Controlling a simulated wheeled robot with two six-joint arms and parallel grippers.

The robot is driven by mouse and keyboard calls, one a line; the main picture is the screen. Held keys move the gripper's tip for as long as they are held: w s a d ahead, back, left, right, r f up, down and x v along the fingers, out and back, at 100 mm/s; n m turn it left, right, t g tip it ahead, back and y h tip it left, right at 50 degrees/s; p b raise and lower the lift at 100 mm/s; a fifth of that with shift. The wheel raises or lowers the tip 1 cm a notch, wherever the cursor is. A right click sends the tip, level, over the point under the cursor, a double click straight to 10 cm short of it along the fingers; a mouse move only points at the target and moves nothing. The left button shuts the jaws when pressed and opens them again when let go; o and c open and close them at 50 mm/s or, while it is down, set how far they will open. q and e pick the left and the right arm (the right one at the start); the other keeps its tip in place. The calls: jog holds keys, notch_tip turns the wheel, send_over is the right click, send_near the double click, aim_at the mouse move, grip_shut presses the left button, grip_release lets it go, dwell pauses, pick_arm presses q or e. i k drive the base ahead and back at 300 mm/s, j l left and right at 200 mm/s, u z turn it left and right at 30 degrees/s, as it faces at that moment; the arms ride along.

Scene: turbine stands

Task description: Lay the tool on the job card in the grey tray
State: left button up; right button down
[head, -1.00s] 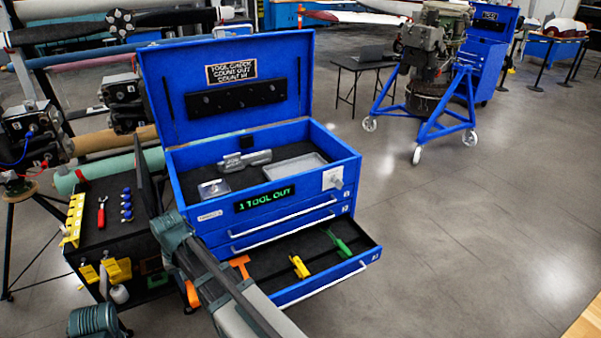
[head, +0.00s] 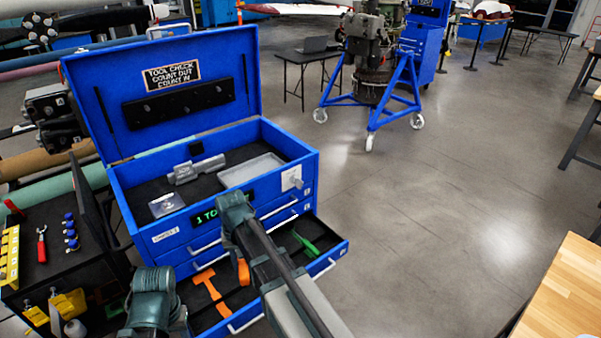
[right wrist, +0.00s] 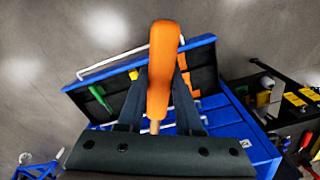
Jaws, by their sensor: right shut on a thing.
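My right gripper (right wrist: 163,75) is shut on an orange-handled tool (right wrist: 162,65), with a short metal shaft showing below the handle. In the head view the orange handle (head: 243,272) shows beside my right arm, above the open drawer; the fingers are hidden there. The grey tray (head: 252,168) lies in the top of the blue tool chest (head: 298,160), behind and right of my arm's joint. I cannot make out a separate job card in it. My left gripper is not in view.
The open drawer (head: 335,258) holds an orange T-shaped tool (head: 209,290) and a green tool (head: 305,243). A grey metal tool (head: 196,169) and a small square item (head: 166,205) lie left of the tray. The raised lid (head: 215,55) stands behind. A black cart (head: 85,262) is at left.

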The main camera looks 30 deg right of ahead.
aim_at(254, 175)
jog(key=i+l+z, duration=0.1)
jog(key=z, duration=0.75)
jog(key=i+z, duration=1.3)
jog(key=i, duration=0.25)
jog(key=i+l+u, duration=0.15)
jog(key=i+u, duration=0.2)
jog(key=i, duration=0.2)
jog(key=i+u, duration=0.4)
jog(key=u, duration=0.7)
jog(key=i+u, duration=0.1)
jog(key=u, duration=0.3)
jog(key=l+u, duration=0.1)
jog(key=u, duration=0.35)
jog(key=i+l+u, duration=0.1)
jog(key=u, duration=0.8)
jog(key=i+l, duration=0.05)
jog(key=l, duration=0.05)
